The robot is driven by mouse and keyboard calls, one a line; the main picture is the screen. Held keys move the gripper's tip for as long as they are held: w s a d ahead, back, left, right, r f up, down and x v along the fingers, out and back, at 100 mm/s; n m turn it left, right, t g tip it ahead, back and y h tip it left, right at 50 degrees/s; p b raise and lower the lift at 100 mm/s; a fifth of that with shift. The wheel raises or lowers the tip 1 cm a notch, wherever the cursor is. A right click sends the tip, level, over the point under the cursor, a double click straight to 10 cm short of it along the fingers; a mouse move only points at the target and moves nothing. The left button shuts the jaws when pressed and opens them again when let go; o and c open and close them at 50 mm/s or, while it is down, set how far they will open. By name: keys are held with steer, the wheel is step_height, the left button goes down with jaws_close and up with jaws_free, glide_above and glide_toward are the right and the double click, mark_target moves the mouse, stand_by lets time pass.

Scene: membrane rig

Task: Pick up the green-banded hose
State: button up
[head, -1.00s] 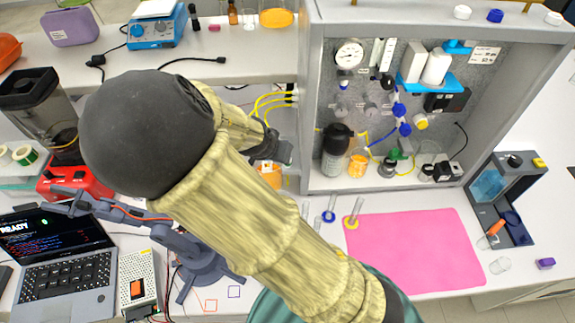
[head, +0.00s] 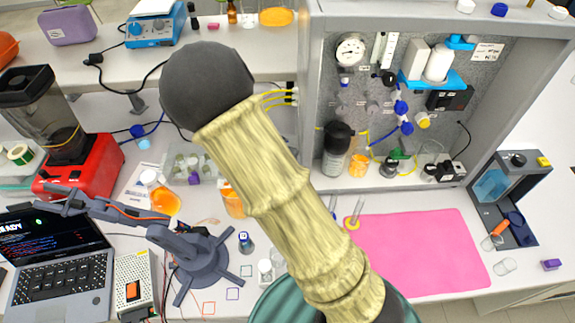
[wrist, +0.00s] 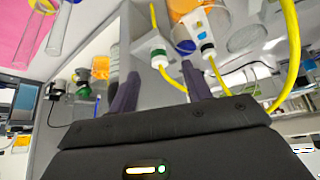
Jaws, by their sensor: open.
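The green-banded hose (wrist: 158,59) is a yellow tube with a white fitting and a green band. In the wrist view it hangs ahead of my gripper (wrist: 160,90), between the lines of the two fingers and a little beyond their tips. My gripper is open with nothing between its fingers. A second yellow hose (wrist: 208,50), with a white fitting and a dark band, hangs to the right, near the right finger. In the head view, yellow hoses (head: 279,98) show by the cabinet's left side. The bands cannot be made out there, and my arm hides my gripper.
The grey cabinet (head: 309,100) with gauges and valves stands right of the hoses. An orange-filled container (wrist: 184,10) is close behind the hoses in the wrist view. A pink mat (head: 425,250) lies on the bench at right, with clear tubes beside it.

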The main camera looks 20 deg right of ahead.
steer(key=shift+w+d+f, duration=0.1)
steer(key=shift+f, duration=0.15)
steer(key=shift+p+x, duration=0.8)
steer(key=shift+x, duration=1.85)
steer(key=shift+d+r, duration=0.1)
steer(key=shift+r, duration=0.05)
steer(key=shift+c, duration=0.2)
jaws_close()
